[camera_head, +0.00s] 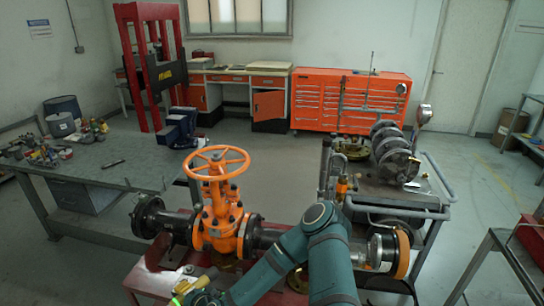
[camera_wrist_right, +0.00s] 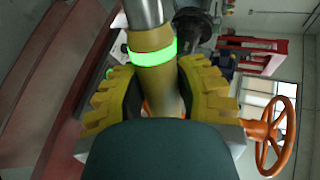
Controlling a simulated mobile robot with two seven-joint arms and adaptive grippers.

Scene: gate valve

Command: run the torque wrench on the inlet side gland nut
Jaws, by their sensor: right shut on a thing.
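The orange gate valve (camera_head: 217,205) with its spoked handwheel (camera_head: 216,163) stands upright in the pipe line, on a red stand. In the right wrist view the handwheel (camera_wrist_right: 274,137) shows at the right. My right gripper (camera_wrist_right: 158,95) has its yellow fingers shut around a brass-coloured handle with a glowing green band, the torque wrench (camera_wrist_right: 152,54); its silver shaft runs out at the top. The gland nuts are too small to tell apart. My left gripper is not in view.
A dark workbench (camera_head: 105,165) with tools stands at the left. A cart (camera_head: 405,200) carrying flanged parts is to the right, behind my arm. An orange cabinet (camera_head: 347,100) and red press (camera_head: 140,60) are at the back. The floor behind the valve is clear.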

